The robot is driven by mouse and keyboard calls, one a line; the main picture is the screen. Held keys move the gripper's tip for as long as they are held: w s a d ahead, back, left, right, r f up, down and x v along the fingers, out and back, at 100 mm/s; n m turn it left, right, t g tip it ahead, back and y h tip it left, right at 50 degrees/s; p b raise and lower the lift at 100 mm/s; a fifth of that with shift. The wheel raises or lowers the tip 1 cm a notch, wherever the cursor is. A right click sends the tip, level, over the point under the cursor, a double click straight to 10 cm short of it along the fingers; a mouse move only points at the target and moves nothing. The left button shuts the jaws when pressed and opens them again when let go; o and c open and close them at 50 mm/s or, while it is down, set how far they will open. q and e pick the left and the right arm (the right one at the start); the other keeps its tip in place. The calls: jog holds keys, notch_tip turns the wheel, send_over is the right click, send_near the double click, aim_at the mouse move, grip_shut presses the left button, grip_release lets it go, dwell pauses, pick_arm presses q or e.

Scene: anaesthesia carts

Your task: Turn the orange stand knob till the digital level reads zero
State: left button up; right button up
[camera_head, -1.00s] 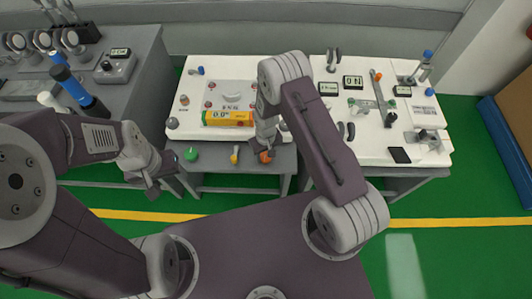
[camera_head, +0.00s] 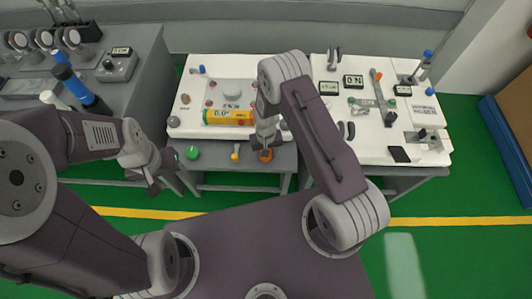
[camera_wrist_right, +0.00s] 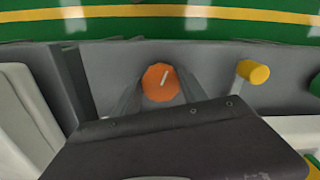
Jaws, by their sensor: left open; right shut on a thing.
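The orange stand knob (camera_head: 266,156) sits on the front face of the white-topped bench. In the right wrist view the orange knob (camera_wrist_right: 160,82) shows a white mark tilted a little right of upright. My right gripper (camera_head: 264,148) is shut on it, with a grey finger on each side. The digital level (camera_head: 229,117) is a yellow bar lying on the grey stand plate (camera_head: 233,90); its display digits are too small to read surely. My left gripper (camera_head: 153,182) is open and empty, left of the green knob and apart from the bench.
A green knob (camera_head: 192,153) and a yellow knob (camera_head: 235,153) sit left of the orange knob. The yellow knob also shows in the right wrist view (camera_wrist_right: 253,72). A second white bench (camera_head: 385,150) with displays and tools is at right. A grey cart (camera_head: 140,65) stands at left.

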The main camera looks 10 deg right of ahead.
jog(key=o, duration=1.4)
notch_tip(320, 180, up, 9)
jog(key=shift+r+p, duration=0.1)
jog(key=shift+p, duration=1)
